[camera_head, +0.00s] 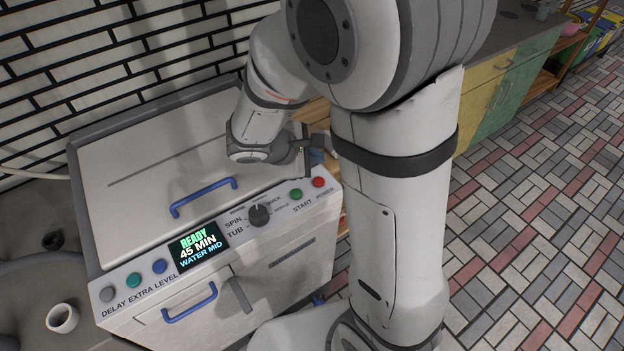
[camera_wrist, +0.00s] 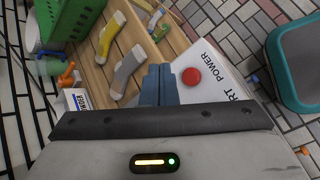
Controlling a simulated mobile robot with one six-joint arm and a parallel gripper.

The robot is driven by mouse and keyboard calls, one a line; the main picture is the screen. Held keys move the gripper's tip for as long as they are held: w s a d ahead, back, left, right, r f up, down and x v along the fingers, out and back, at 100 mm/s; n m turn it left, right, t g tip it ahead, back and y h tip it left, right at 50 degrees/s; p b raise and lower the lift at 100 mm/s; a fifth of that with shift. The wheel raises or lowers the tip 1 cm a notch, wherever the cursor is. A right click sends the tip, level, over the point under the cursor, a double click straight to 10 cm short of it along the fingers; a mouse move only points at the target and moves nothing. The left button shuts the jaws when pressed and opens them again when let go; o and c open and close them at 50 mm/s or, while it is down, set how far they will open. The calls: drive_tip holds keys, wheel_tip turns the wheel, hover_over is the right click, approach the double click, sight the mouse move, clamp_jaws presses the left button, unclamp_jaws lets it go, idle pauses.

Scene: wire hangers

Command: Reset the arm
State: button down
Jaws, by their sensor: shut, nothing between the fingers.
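My gripper (camera_wrist: 158,85) shows in the wrist view with its two blue-grey fingers together and nothing between them. In the head view my arm bends over the right end of the washing machine (camera_head: 140,165), and the gripper's fingers are mostly hidden behind my arm. The red power button (camera_head: 318,182) is close by the gripper; in the wrist view this button (camera_wrist: 191,76) lies just right of the fingertips. I cannot tell whether they touch the panel. The display (camera_head: 198,246) reads READY, 45 MIN, WATER MID.
The machine's lid with its blue handle (camera_head: 203,197) is down. Beside the machine, a wooden surface (camera_wrist: 90,75) bears a yellow-grey sock (camera_wrist: 110,35), a grey sock (camera_wrist: 127,72) and a green basket (camera_wrist: 68,15). A teal-rimmed bin (camera_wrist: 271,60) stands at right. Tiled floor (camera_head: 540,200) is open at right.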

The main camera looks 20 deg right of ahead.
idle(0.7)
drive_tip(key=shift+d+r, duration=0.1)
drive_tip(key=s+r+m+g+y, duration=0.1)
drive_tip(key=s+r+m+y, duration=0.7)
drive_tip(key=s+m, duration=0.5)
drive_tip(key=shift+s+a+r+m, duration=0.35)
drive_tip(key=shift+a+m, duration=0.05)
drive_tip(key=c, duration=2.1)
unclamp_jaws()
drive_tip(key=shift+c, duration=0.2)
